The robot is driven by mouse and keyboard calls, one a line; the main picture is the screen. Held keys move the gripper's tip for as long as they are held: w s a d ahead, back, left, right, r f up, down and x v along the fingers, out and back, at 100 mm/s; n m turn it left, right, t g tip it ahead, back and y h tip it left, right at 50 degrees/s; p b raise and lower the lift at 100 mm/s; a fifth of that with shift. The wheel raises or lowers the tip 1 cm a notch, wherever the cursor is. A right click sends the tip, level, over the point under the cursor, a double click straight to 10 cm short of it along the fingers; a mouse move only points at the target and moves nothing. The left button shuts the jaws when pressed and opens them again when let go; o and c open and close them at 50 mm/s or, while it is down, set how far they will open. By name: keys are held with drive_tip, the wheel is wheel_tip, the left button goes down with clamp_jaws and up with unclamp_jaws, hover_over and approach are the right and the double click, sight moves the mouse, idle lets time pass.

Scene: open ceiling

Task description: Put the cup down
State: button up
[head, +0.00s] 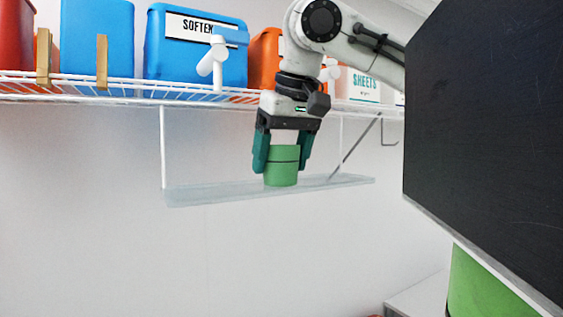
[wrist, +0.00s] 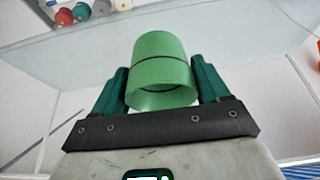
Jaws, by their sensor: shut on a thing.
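The green cup (head: 282,168) has a dark band around it and is upright between the fingers of my gripper (head: 284,152) in the head view. My gripper points down and is shut on the cup, with one teal finger on each side. The cup's base appears at the level of the pale glass shelf (head: 215,193); I cannot tell whether it touches. In the wrist view the cup (wrist: 160,70) fills the space between the two fingers (wrist: 162,92), with the shelf (wrist: 250,35) beyond it.
A white wire shelf (head: 130,96) above holds a blue softener container (head: 190,62), other blue and orange containers and a sheets box (head: 365,86). A large dark panel (head: 485,140) blocks the right side. The glass shelf looks clear left of the cup. Several coloured spools (wrist: 82,12) show in the wrist view.

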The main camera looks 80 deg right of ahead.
drive_tip(key=o, duration=0.6)
drive_tip(key=shift+f, duration=0.15)
drive_tip(key=shift+c, duration=0.2)
drive_tip(key=o, duration=0.5)
drive_tip(key=shift+c, duration=0.2)
drive_tip(key=shift+r, duration=0.35)
drive_tip(key=p+v, duration=0.2)
drive_tip(key=v, duration=0.9)
drive_tip(key=shift+s+a+r+p, duration=0.15)
drive_tip(key=shift+s+r+p, duration=0.05)
drive_tip(key=shift+r+p, duration=0.2)
drive_tip(key=shift+f, duration=0.1)
